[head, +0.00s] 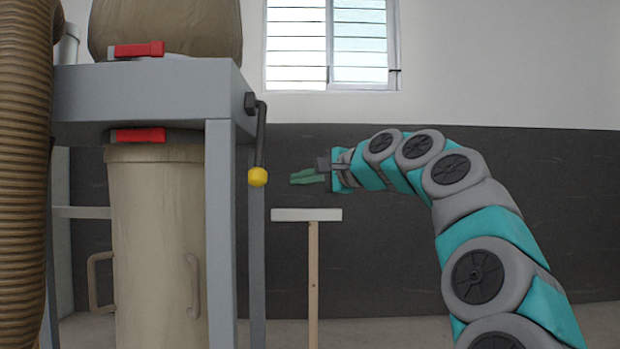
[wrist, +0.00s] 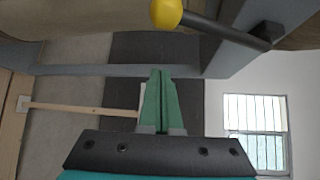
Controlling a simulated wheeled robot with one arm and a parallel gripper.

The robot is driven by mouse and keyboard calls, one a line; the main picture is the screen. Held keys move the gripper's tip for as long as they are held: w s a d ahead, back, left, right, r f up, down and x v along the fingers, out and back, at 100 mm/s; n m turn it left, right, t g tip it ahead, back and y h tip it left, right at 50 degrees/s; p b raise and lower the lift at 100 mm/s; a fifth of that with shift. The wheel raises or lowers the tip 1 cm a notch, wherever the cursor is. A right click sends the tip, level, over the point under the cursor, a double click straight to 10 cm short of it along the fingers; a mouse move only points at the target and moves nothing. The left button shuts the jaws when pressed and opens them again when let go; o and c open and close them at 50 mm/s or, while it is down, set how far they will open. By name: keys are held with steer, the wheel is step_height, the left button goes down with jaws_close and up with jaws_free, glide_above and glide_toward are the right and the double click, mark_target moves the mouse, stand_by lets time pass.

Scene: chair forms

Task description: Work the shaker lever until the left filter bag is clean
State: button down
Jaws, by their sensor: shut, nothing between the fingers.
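The shaker lever (head: 260,138) is a dark bar with a yellow ball knob (head: 258,177), hanging down from the right side of the grey frame. In the wrist view the yellow knob (wrist: 166,13) shows at the top, ahead of the fingers, with the dark lever (wrist: 225,32) running right from it. My gripper (head: 292,178) has green fingers, shut and empty, pointing left, a short gap right of the knob. It also shows in the wrist view (wrist: 158,72). A tan filter bag (head: 165,28) shows above the frame, clamped by a red latch (head: 137,49); its upper part is cut off.
The grey frame (head: 150,90) stands at left, with a tan collecting bag or drum (head: 158,240) and another red latch (head: 138,135) below. A brown ribbed hose (head: 25,180) is at far left. A white-topped wooden post (head: 306,214) stands below my gripper.

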steer(key=shift+w+a+b, duration=0.15)
steer(key=shift+a+b, duration=0.05)
steer(key=shift+a, duration=1.2)
steer(key=shift+w+a+b, duration=0.1)
steer(key=shift+a+b, duration=0.1)
steer(key=shift+a, duration=1.15)
steer(key=shift+s+r+p, duration=0.2)
steer(key=shift+s+p, duration=0.3)
steer(key=shift+p, duration=0.55)
